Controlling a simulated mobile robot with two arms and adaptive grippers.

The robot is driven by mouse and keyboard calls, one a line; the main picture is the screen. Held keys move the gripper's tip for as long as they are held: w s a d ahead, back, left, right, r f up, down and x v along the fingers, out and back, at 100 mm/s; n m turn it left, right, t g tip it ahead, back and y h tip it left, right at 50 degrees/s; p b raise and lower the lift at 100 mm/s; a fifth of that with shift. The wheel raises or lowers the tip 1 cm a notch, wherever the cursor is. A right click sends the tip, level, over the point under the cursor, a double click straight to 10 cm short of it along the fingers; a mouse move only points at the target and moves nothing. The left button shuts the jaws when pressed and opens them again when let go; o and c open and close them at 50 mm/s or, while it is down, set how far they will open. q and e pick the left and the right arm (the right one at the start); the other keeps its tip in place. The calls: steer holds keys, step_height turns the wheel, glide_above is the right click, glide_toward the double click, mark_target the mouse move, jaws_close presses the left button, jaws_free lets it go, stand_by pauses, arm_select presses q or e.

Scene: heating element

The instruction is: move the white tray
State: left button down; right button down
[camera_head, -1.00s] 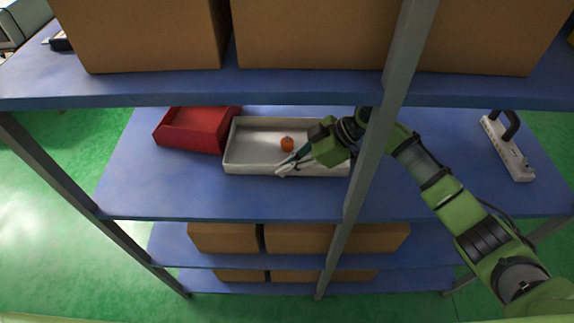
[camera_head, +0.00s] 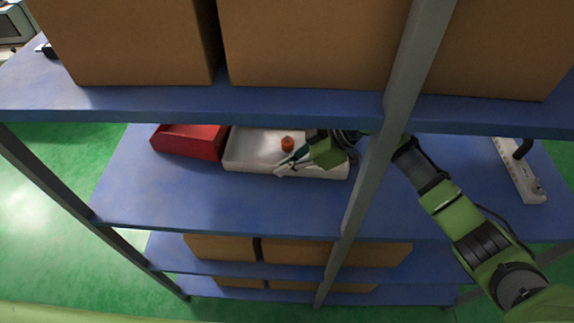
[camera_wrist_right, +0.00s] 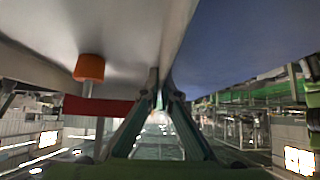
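The white tray (camera_head: 250,165) is on the middle blue shelf, and its back part is hidden by the upper shelf. A small orange-red piece (camera_head: 288,143) is inside it; in the right wrist view it shows as an orange cap (camera_wrist_right: 89,68). My right gripper (camera_head: 281,169) reaches in from the right to the tray's front wall. In the right wrist view the fingers (camera_wrist_right: 161,95) come together on the wall of the white tray (camera_wrist_right: 181,30), with the tray's inside on the left and the blue shelf on the right. My left gripper is out of view.
A red tray (camera_head: 187,153) sits close beside the white tray on its left. A grey upright post (camera_head: 372,175) stands in front of my right arm. Cardboard boxes (camera_head: 310,45) fill the upper shelf. A white power strip (camera_head: 521,172) is at right. The shelf front is bare.

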mark_target(318, 169)
steer(key=c, duration=2.2)
jaws_free()
steer(key=shift+s+a, duration=0.15)
steer(key=shift+s, duration=0.05)
steer(key=v, duration=1.2)
